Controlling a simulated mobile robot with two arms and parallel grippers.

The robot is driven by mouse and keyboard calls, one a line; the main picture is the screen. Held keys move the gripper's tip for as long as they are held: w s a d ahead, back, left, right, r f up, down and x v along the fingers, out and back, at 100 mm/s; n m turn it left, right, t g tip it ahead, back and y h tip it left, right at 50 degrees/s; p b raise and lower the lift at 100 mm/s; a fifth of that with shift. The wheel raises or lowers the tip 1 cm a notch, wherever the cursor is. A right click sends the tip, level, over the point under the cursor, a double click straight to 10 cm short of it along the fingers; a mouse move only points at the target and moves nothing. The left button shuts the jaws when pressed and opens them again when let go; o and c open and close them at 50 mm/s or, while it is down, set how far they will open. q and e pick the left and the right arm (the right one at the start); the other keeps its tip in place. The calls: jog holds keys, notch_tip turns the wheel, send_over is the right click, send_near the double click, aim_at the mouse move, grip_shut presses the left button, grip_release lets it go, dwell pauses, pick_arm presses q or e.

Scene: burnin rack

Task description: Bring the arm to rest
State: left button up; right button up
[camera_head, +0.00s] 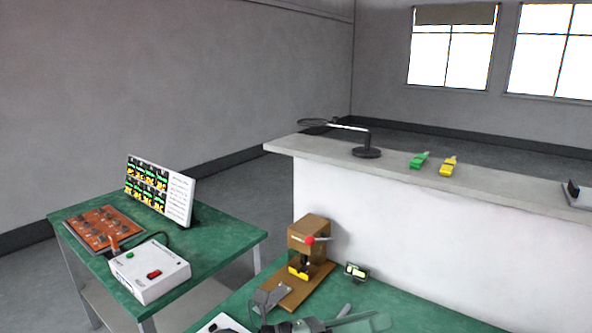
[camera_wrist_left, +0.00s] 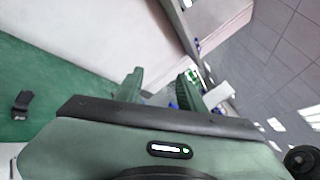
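My left gripper (camera_head: 362,318) is low in the head view, over the front green bench and partly cut off by the bottom edge. In the left wrist view its two fingers (camera_wrist_left: 160,86) stand apart with nothing held between them. It is right of a wooden press fixture (camera_head: 308,262) with a red knob, and apart from the small dark display (camera_head: 356,270) on the bench. My right gripper is not in view.
A side table holds a white control box (camera_head: 150,272), a brown board tray (camera_head: 104,229) and a tilted picture panel (camera_head: 159,189). A white partition (camera_head: 400,225) carries a black stand (camera_head: 367,151), a green clip (camera_head: 419,160) and a yellow clip (camera_head: 448,166).

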pick_arm(q)
jog(key=w+a+r+n+t+y, duration=0.1)
jog(key=w+a+n+t+y, duration=0.25)
jog(key=a+n+t, duration=0.5)
jog(key=w+a+r+n+t+y, duration=0.2)
jog(key=w+a+n+t+y, duration=0.3)
jog(key=n, duration=0.7)
jog(key=s+a+f+n+g+y, duration=0.2)
jog(key=s+a+f+n+y, duration=0.25)
jog(key=a+f+n, duration=0.35)
jog(key=s+a+f+n+g+y, duration=0.2)
jog(key=s+a+f+n+y, duration=0.2)
jog(key=a+f+n+y, duration=0.45)
jog(key=s+a+f+n+g+h, duration=0.1)
jog(key=s+f+n+g, duration=0.1)
jog(key=s+f+g, duration=0.65)
jog(key=s+a+f+n+g+h, duration=0.15)
jog(key=s+f, duration=0.45)
jog(key=s, duration=0.7)
notch_tip(320, 180, down, 28)
jog(key=s+g, duration=0.1)
jog(key=s, duration=0.1)
jog(key=s+a+f+g, duration=0.1)
jog(key=s+a+f, duration=0.1)
jog(key=s+f, duration=1.2)
jog(key=shift+s+a, duration=0.4)
jog(key=shift+s, duration=0.75)
jog(key=shift+g, duration=0.25)
